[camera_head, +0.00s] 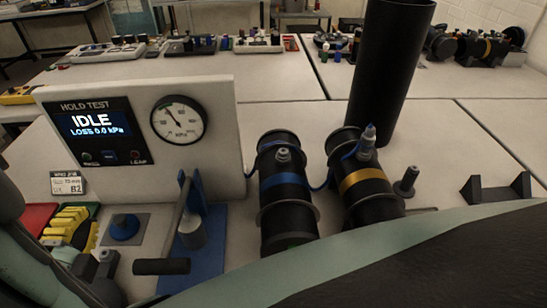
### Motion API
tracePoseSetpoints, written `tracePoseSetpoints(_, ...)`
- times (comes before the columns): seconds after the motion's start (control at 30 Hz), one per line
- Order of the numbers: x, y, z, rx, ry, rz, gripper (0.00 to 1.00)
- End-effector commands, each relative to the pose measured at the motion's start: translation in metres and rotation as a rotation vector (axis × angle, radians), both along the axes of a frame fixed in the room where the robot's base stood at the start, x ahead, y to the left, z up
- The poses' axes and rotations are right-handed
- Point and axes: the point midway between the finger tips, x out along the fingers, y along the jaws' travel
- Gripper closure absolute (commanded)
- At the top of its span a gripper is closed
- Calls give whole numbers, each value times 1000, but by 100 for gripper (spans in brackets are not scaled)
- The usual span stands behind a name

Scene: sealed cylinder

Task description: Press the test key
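The hold test unit (222,115) is a pale upright panel at the left. Its dark screen (95,122) reads IDLE and LOSS 0.0 kPa. Below the text, a small dark blue key (109,157) sits between a green lamp (87,157) and a red lamp marked LEAK (137,156). The key's own label is too small to read. A round pressure gauge (178,120) is right of the screen. I cannot make out my gripper. Parts of my own body cover the lower left corner and the lower right.
A blue-banded cylinder (284,181) and a yellow-banded cylinder (362,178) stand right of the unit, with a blue hose between them. A tall black tube (388,70) rises behind. A lever press (191,215) stands in front of the panel.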

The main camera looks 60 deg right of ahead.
Motion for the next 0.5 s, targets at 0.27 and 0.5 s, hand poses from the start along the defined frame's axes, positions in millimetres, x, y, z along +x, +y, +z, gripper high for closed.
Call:
tracePoseSetpoints(0.27, 0, 0, 1, 1, 1, 0, 100)
tracePoseSetpoints(0.5, 8, -12, 0, 1, 0, -5, 100)
